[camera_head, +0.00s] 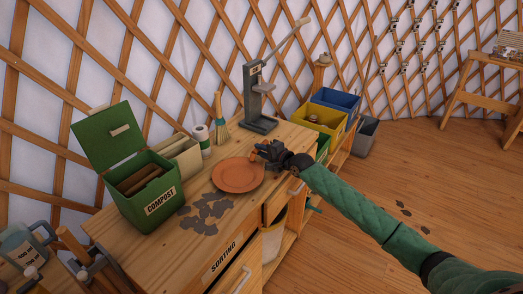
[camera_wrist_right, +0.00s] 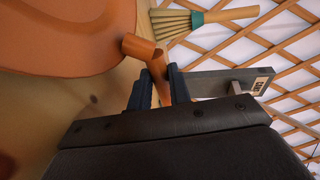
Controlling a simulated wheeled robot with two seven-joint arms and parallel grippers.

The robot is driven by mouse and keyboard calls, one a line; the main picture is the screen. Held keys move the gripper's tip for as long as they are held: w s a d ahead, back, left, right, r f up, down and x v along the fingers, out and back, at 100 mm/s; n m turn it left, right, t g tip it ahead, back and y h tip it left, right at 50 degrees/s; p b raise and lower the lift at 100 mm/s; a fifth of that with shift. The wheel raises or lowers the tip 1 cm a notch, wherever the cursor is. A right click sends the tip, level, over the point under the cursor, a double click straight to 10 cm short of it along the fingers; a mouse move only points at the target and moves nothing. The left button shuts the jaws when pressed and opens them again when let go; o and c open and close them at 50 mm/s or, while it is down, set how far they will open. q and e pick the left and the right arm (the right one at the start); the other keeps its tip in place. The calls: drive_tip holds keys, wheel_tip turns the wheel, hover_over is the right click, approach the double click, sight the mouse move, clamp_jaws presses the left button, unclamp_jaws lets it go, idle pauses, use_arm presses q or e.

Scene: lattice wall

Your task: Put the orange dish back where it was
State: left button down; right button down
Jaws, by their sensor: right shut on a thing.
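The orange dish (camera_head: 238,175) is round and shallow. It is low over or on the wooden bench top, beside several grey flat scraps; I cannot tell whether it touches the wood. My right gripper (camera_head: 262,152) is at the dish's far right edge. In the right wrist view the dish (camera_wrist_right: 60,30) fills the upper left. There my right gripper (camera_wrist_right: 158,88) is shut on a narrow orange strip (camera_wrist_right: 157,66) with a curled end, which looks like the dish's handle; its join to the dish is not clear. My left gripper is not in view.
An open green compost box (camera_head: 150,190) stands left on the bench (camera_head: 185,255). Behind the dish are a small brush (camera_head: 219,115), a paper roll (camera_head: 201,138) and a grey lever press (camera_head: 258,110). Yellow (camera_head: 318,118) and blue (camera_head: 340,99) bins stand at the right end.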

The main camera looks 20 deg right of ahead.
drive_tip(key=shift+f, duration=0.1)
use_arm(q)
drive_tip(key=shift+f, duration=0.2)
use_arm(e)
drive_tip(key=shift+f, duration=0.1)
drive_tip(key=c, duration=1.3)
unclamp_jaws()
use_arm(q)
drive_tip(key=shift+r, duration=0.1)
use_arm(e)
drive_tip(key=shift+s+d, duration=0.15)
drive_tip(key=shift+s, duration=0.05)
use_arm(q)
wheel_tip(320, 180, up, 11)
drive_tip(key=b, duration=0.2)
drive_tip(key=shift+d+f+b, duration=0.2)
drive_tip(key=shift+b, duration=0.1)
use_arm(e)
drive_tip(key=v, duration=1.1)
drive_tip(key=shift+s, duration=0.2)
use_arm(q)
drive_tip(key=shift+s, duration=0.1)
use_arm(e)
drive_tip(key=shift+d, duration=0.15)
